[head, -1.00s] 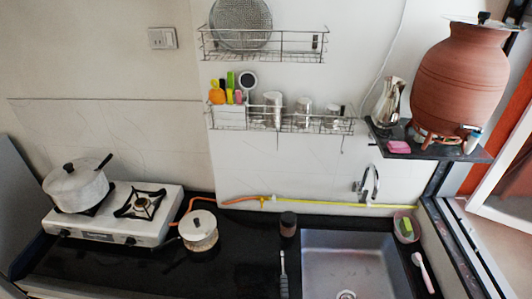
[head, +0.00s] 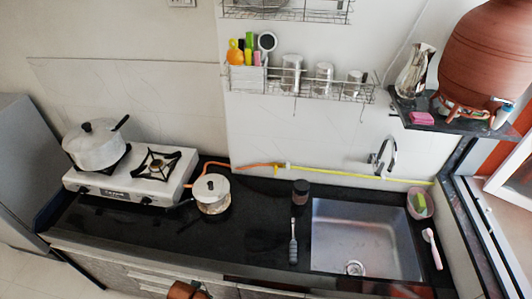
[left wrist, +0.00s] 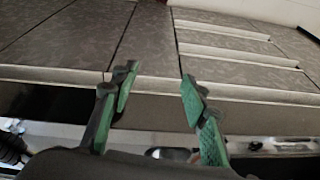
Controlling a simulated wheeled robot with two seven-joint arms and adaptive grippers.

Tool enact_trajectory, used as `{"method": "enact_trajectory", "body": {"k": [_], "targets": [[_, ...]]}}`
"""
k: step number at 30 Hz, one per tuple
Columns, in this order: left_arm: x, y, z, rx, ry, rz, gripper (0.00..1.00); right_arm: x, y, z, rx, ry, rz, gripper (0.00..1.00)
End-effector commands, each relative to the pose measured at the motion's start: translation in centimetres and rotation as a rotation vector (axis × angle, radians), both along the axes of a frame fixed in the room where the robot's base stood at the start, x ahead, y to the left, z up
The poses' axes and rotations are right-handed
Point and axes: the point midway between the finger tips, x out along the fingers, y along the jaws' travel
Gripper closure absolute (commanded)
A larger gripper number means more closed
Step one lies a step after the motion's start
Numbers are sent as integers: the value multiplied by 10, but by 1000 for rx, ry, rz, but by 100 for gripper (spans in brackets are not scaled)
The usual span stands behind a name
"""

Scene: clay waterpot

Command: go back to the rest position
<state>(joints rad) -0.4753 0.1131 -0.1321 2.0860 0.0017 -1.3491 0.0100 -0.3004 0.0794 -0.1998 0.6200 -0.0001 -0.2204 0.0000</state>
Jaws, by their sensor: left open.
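My left gripper (left wrist: 157,88) shows in the left wrist view with its two green-padded fingers spread apart and nothing between them. Grey cabinet fronts are beyond it. It does not show in the head view. My right gripper is not in view. The large clay waterpot (head: 490,62) stands on a dark corner shelf (head: 447,126) at the upper right of the head view, cut off by the frame edge. A small reddish-brown thing (head: 187,290) shows at the bottom edge of the head view; most of it is cut off and I cannot tell what holds it.
The black counter (head: 120,222) carries a white stove (head: 133,178) with a lidded pot (head: 95,147), a smaller pan (head: 212,194), a dark jar (head: 300,192) and a steel sink (head: 365,238). A wire rack (head: 310,92) hangs above. Bare floor (head: 45,272) shows at lower left.

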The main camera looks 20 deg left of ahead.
Motion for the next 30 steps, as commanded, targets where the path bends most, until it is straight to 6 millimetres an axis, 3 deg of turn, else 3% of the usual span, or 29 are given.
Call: {"method": "enact_trajectory", "body": {"k": [8, 12, 18, 21, 24, 30], "targets": [[-19, -7, -161, -11, 63, -23, 59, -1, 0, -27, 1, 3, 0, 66], [-50, -10, -249, -17, 97, -39, 59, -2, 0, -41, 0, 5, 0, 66], [-118, -14, -354, -22, 146, -63, 59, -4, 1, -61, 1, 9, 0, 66], [-156, -13, -393, -25, 168, -74, 59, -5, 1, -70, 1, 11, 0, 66], [-190, -12, -419, -25, 185, -83, 59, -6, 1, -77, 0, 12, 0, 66], [-228, -10, -440, -26, 201, -95, 59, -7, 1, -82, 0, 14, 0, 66]]}}
